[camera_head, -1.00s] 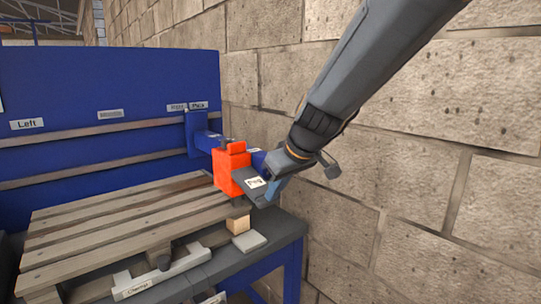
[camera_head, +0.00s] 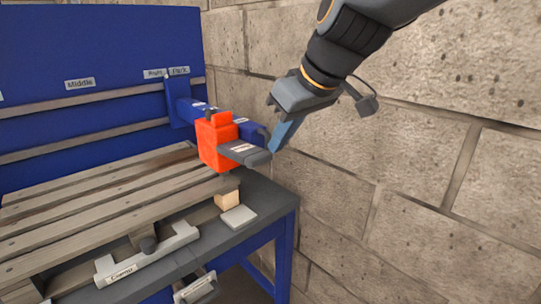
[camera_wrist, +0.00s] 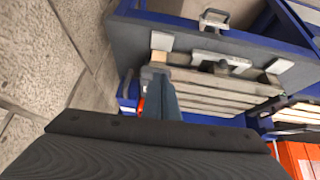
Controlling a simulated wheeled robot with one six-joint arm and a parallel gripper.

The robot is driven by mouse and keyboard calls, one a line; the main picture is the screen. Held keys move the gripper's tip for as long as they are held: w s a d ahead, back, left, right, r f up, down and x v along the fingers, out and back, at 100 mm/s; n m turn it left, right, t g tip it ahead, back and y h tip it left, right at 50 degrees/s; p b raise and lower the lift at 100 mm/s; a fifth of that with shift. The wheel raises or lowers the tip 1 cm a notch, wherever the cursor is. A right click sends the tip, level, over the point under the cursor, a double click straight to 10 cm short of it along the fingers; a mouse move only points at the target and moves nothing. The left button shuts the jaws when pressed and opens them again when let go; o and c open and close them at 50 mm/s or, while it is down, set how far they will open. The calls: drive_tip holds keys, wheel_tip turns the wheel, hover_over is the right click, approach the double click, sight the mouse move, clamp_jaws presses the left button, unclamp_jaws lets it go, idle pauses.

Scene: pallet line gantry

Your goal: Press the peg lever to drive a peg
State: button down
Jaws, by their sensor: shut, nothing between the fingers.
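The red peg unit (camera_head: 217,141) sits on a blue arm fixed to the blue back panel, above the right end of the pallet. Its dark grey lever (camera_head: 243,152), with a small label on it, sticks out to the right. My gripper (camera_head: 276,146) is shut and empty, its blue fingers pointing down at the lever's outer end. They look close to it or touching; I cannot tell which. In the wrist view the shut fingers (camera_wrist: 163,85) reach up the middle and hide most of the red unit. No peg can be made out.
The slatted pallet (camera_head: 110,200) lies on the dark bench (camera_head: 262,196). A wooden block (camera_head: 227,199), a grey pad (camera_head: 239,216) and a labelled grey bracket (camera_head: 147,258) lie near its front. A block wall (camera_head: 420,170) stands close on the right.

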drive_tip(key=shift+w+d+v, duration=0.1)
drive_tip(key=shift+d+v, duration=0.05)
drive_tip(key=shift+v, duration=0.7)
drive_tip(key=shift+w+d+v, duration=0.15)
drive_tip(key=shift+v, duration=0.7)
drive_tip(key=s+d+f+m+g+h, duration=0.2)
drive_tip(key=s+d+f+m, duration=0.2)
drive_tip(key=d+f, duration=0.5)
drive_tip(key=s+d+f+m+g+h, duration=0.2)
drive_tip(key=s+d+f+m, duration=0.3)
drive_tip(key=f, duration=1.2)
drive_tip(key=s+d+g, duration=0.1)
drive_tip(key=d, duration=0.3)
drive_tip(key=shift+s, duration=0.15)
